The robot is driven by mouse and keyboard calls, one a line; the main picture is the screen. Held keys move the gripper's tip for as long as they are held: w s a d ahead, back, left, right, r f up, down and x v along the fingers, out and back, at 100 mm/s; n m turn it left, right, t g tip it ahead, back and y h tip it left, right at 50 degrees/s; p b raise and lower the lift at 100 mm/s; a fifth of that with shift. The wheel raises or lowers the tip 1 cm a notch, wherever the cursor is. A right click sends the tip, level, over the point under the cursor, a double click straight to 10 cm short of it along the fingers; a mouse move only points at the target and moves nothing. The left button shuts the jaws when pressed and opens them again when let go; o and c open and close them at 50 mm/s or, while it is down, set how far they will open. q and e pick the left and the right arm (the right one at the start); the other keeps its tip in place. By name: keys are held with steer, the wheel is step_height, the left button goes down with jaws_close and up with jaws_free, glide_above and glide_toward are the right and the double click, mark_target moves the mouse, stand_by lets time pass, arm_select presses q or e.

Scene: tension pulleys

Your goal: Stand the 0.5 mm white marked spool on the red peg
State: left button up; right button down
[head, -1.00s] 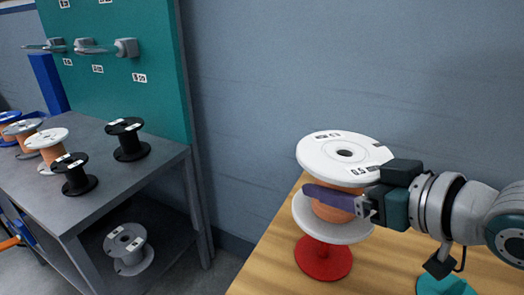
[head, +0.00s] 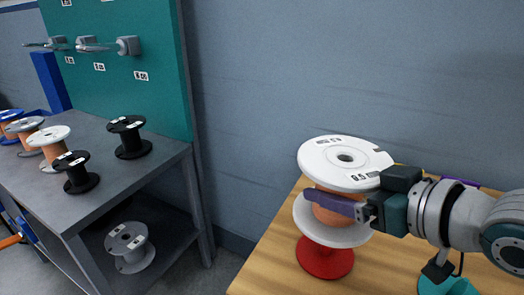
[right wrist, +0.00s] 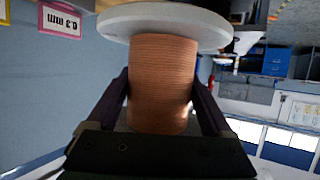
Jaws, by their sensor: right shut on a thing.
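The white spool (head: 334,164), marked 0.5 on its top flange and wound with copper wire, is upright above the red peg base (head: 324,258) on the wooden table. Its lower flange overlaps the red base in the head view, and whether it touches the base is hard to tell. My right gripper (head: 345,207) is shut on the spool's copper winding from the right. In the right wrist view the two purple fingers (right wrist: 162,100) press on both sides of the winding, below a white flange (right wrist: 165,22). The peg's shaft is hidden. My left gripper is not in view.
A teal base (head: 447,286) stands at the table's front right, partly under my arm. A grey shelf (head: 110,185) at left holds several black, white and blue spools. A teal board (head: 125,50) with pegs rises behind it. The wooden table (head: 270,268) is bare left of the red base.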

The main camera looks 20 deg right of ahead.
steer(key=shift+f+b, duration=0.45)
steer(key=shift+f, duration=0.35)
stand_by(0.5)
steer(key=shift+f, duration=0.1)
steer(key=shift+f, duration=0.4)
steer(key=shift+f+b, duration=0.75)
steer(key=shift+f, duration=0.25)
stand_by(0.4)
stand_by(0.4)
